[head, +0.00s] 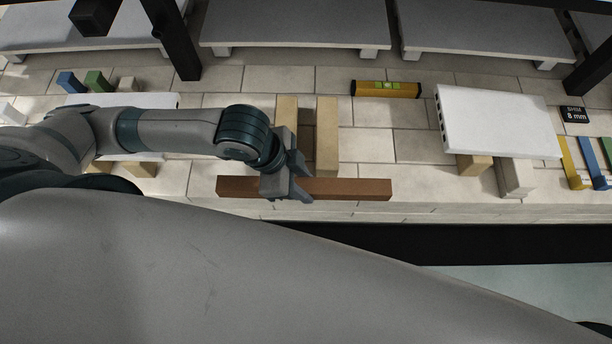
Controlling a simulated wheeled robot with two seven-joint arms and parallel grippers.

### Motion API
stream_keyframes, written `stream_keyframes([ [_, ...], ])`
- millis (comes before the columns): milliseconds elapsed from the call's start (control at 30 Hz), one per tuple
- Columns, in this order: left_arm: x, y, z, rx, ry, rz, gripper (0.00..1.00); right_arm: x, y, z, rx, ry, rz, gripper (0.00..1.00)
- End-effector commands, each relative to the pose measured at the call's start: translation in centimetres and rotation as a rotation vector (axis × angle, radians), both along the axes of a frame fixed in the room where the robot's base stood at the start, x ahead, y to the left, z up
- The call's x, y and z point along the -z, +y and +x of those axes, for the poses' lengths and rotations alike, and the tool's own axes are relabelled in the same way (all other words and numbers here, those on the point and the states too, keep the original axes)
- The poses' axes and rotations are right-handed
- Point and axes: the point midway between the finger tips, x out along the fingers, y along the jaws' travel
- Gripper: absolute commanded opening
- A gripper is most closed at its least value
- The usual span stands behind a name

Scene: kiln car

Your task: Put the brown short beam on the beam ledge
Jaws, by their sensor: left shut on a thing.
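The brown short beam (352,190) lies level, left to right, near the front edge of the tiled surface in the head view. My left gripper (286,188) comes in from the left and is shut on the beam a little left of its middle. Its fingers hide that part of the beam. The near end of a tan block (327,135) is right behind the beam; I cannot tell whether they touch. I cannot tell which part is the beam ledge. My right gripper is not in view.
Another tan block (287,112) stands beside the first. A yellow level (386,89) lies behind, to the right. A white slab (496,122) rests on supports at the right, near a dark shim label (574,114) and coloured pieces. Dark posts (174,42) rise at the back.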

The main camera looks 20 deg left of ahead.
Motion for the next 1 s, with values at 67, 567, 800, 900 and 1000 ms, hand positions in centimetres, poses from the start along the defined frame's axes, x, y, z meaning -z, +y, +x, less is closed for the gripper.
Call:
stream_keyframes([
  [67,-0.1,0.0,0.2,-0.004,-0.002,-0.002,0.00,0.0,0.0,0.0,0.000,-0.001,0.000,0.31],
  [567,-2.5,3.9,10.8,-0.583,-0.003,-0.005,0.00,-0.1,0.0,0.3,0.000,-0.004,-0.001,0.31],
  [800,-4.8,8.3,16.6,-1.047,-0.002,-0.004,0.00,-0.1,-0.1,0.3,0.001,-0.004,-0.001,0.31],
  [900,-5.4,9.7,17.8,-1.179,-0.001,-0.004,0.00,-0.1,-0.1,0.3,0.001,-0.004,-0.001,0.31],
  [1000,-5.8,10.6,18.4,-1.259,-0.002,-0.003,0.00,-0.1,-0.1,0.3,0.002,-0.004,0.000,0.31],
])
